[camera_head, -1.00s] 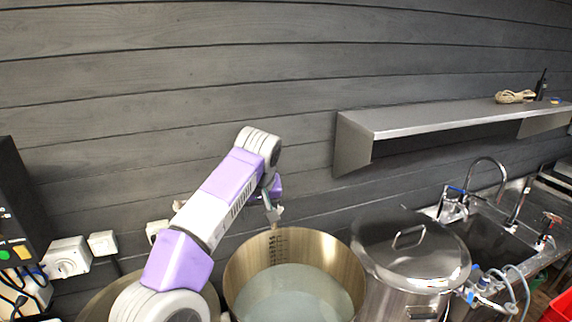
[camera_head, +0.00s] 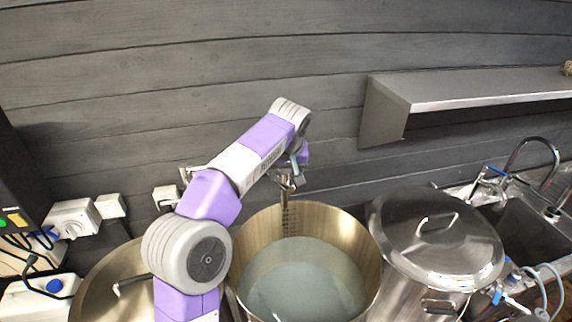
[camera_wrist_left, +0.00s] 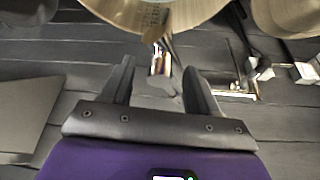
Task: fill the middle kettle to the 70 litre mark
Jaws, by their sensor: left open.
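The middle kettle (camera_head: 372,252) is an open steel pot with cloudy pale water (camera_head: 305,280) in it. Dark volume marks (camera_head: 288,219) run down its inner back wall, too small to read. My left gripper (camera_head: 288,183) is at the kettle's back rim, pointing down. In the left wrist view, its two fingers are open, with a shiny metal tap or spout (camera_wrist_left: 160,62) showing between them. I cannot tell whether they touch it. The kettle's rim (camera_wrist_left: 150,15) is at the top of that view. My right gripper is not in view.
A lidded steel kettle (camera_head: 440,235) stands at the right, and another round vessel (camera_head: 105,275) at the left, partly behind my arm. A shelf (camera_head: 480,90) juts from the wall. A sink tap (camera_head: 535,150), sockets (camera_head: 72,218) and cables are at the sides.

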